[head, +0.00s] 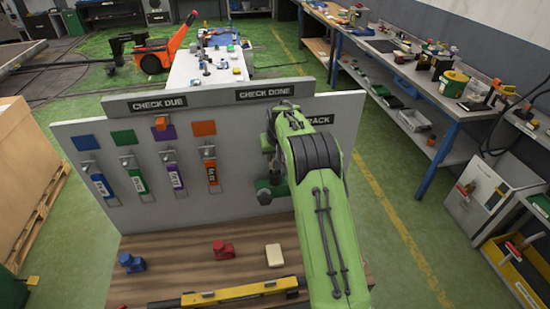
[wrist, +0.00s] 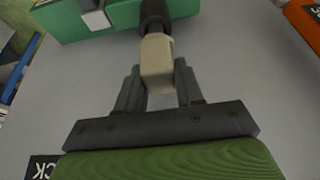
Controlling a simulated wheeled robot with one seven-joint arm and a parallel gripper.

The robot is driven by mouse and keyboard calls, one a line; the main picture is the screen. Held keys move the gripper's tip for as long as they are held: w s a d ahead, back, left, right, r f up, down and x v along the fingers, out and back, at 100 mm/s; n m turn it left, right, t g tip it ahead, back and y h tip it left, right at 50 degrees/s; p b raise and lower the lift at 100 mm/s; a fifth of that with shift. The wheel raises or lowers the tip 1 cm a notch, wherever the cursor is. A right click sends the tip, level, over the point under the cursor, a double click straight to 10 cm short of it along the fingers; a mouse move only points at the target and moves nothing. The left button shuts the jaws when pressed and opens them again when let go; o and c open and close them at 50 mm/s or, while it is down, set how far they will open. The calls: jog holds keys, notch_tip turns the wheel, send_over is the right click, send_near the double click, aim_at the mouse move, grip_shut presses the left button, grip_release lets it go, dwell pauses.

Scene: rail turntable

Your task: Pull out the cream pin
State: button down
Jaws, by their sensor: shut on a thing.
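In the wrist view, the cream pin (wrist: 158,52) shows as a cream block between the two fingers of my gripper (wrist: 157,68), which is shut on it. A dark round part (wrist: 155,12) adjoins the far end of the pin, over a green panel (wrist: 110,18). I cannot tell how deep the pin sits. In the head view, my green arm reaches the right part of the grey board (head: 345,115) and hides the pin and fingertips. A cream block (head: 274,255) stands on the wooden bench top (head: 180,248), apart from my arm.
Colored tags (head: 137,180) hang on the board at left. A blue part (head: 132,262) and a red part (head: 222,250) stand on the bench top. A yellow bar (head: 235,294) runs along its front. A long workbench (head: 450,105) with tools stands at right.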

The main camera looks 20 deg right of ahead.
jog(key=shift+r, duration=2.4)
jog(key=shift+r, duration=0.1)
jog(key=shift+r, duration=2.4)
